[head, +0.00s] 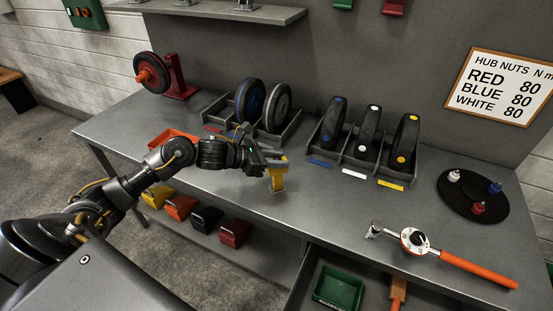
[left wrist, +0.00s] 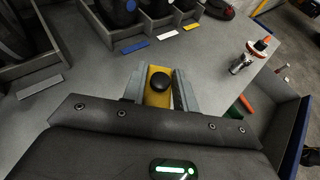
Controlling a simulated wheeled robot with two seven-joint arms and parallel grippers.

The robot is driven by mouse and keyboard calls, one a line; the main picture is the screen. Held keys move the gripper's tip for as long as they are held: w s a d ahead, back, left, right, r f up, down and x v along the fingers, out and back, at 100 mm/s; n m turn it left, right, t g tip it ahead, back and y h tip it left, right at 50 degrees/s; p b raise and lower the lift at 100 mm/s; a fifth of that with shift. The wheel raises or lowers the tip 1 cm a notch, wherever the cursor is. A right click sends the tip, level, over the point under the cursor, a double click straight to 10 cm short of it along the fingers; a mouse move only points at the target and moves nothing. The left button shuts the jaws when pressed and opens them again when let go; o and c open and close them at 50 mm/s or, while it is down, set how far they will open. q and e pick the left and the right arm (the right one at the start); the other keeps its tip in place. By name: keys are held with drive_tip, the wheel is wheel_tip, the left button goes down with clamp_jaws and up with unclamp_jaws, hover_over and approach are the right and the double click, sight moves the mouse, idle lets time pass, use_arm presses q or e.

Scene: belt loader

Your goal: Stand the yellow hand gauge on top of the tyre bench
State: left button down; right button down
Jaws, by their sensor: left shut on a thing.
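The yellow hand gauge (head: 277,180) is upright in my left gripper (head: 272,160), at the middle of the tyre bench (head: 240,195). In the left wrist view the gauge (left wrist: 158,92) shows a black round knob on top, between the two grey fingers (left wrist: 157,88). My left gripper is shut on it. The gauge's lower end appears at or just above the grey bench top; I cannot tell whether it touches. My right gripper is not seen in either view.
A wheel rack (head: 215,108) is behind, left. A torque wrench (head: 440,252) and a black disc (head: 472,194) with nuts lie at right. An open drawer (head: 300,283) juts out below the front edge.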

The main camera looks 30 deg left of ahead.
use_arm(q)
drive_tip(key=c, duration=1.1)
unclamp_jaws()
drive_tip(key=shift+a+r+p, duration=0.1)
drive_tip(key=shift+r+p, duration=0.15)
drive_tip(key=shift+p, duration=0.15)
drive_tip(key=b+v, duration=0.4)
drive_tip(key=v, duration=0.7)
drive_tip(key=shift+s+r, duration=0.25)
drive_tip(key=shift+s, duration=0.1)
drive_tip(key=shift+a, duration=0.1)
